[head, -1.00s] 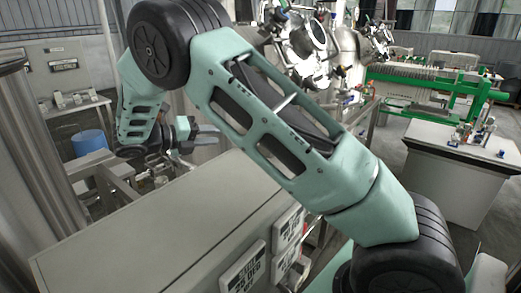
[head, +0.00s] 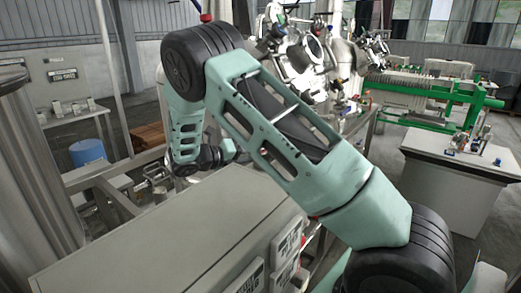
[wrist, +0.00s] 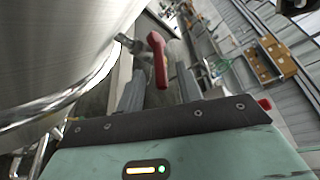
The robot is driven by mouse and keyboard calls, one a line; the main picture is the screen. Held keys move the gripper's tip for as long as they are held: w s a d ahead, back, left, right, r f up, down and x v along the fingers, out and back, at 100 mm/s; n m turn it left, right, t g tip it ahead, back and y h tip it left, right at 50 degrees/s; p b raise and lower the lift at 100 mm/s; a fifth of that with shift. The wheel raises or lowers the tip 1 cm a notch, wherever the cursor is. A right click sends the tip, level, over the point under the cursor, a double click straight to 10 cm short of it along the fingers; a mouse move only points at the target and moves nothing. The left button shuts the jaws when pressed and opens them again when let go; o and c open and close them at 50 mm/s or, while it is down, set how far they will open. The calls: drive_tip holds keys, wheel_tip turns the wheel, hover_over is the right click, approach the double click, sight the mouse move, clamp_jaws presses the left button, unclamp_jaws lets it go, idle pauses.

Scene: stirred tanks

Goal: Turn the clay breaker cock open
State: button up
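In the wrist view a red lever handle (wrist: 158,62), likely the clay breaker cock, sits on a small metal valve body (wrist: 130,43) beside a large shiny steel vessel (wrist: 60,50). My gripper (wrist: 160,72) is open, with one finger on each side of the handle in the picture. The handle's lower end shows between the fingers; whether it touches either finger I cannot tell.
A grey cabinet (head: 150,235) with labelled panels stands in front of my arm. A blue drum (head: 88,153) is at the left.

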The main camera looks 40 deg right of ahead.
drive_tip(key=shift+p+x, duration=0.55)
drive_tip(key=shift+x, duration=1.75)
clamp_jaws()
drive_tip(key=shift+s+r+n+t+p, duration=0.1)
drive_tip(key=shift+s+n+t+p, duration=0.2)
drive_tip(key=shift+n+t, duration=0.4)
drive_tip(key=shift+s+d+n+t, duration=0.1)
drive_tip(key=shift+s+n+t, duration=0.05)
drive_tip(key=shift+n+t, duration=0.4)
drive_tip(key=shift+s+d+n+t, duration=0.15)
drive_tip(key=shift+n+t, duration=0.2)
drive_tip(key=shift+t, duration=0.4)
drive_tip(key=shift+a, duration=0.1)
unclamp_jaws()
drive_tip(key=shift+a, duration=0.1)
